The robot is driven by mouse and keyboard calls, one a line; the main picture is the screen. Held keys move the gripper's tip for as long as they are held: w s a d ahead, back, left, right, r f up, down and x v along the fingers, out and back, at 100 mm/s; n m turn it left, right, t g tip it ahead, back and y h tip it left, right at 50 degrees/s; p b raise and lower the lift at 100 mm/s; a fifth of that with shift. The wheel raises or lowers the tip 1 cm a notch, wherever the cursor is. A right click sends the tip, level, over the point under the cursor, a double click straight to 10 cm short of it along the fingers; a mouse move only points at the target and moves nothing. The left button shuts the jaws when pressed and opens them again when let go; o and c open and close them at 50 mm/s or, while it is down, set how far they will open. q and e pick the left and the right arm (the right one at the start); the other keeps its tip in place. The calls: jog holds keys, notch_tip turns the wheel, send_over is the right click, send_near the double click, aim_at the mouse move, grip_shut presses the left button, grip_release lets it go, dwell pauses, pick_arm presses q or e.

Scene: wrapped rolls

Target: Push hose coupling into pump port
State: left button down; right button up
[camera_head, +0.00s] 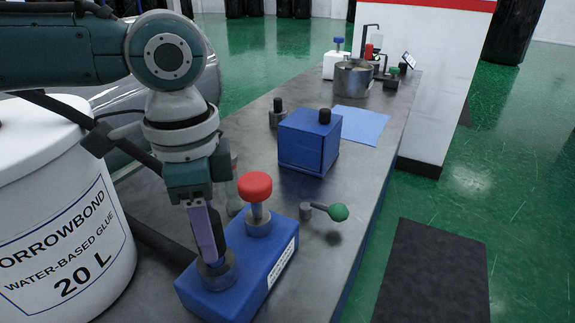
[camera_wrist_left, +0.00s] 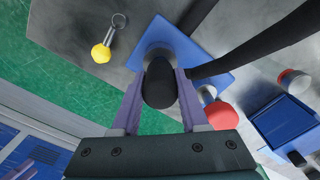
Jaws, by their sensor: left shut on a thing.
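The blue pump block (camera_head: 262,262) lies on the grey bench, with a white label on its side and a red mushroom knob (camera_head: 255,186) on top. Its grey round port (camera_head: 217,272) is at the near end. My left gripper (camera_head: 207,235) points down over the port, its purple fingers shut on the black hose coupling (camera_wrist_left: 160,83). In the wrist view the coupling stands between the fingers, in line with the grey port ring (camera_wrist_left: 157,50). How far it sits in the port is hidden. My right gripper is not in view.
A white glue drum (camera_head: 62,215) stands at the left. A dark hose (camera_head: 160,240) crosses the bench beside the block. A green-knobbed lever (camera_head: 335,212) and a blue box (camera_head: 305,142) are on the bench, with a blue sheet (camera_head: 360,124) behind. The wrist view shows a yellow-knobbed lever (camera_wrist_left: 101,53).

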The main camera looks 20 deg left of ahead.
pick_arm(q)
jog(key=shift+f, duration=0.4)
jog(key=shift+c, duration=1.7)
grip_release()
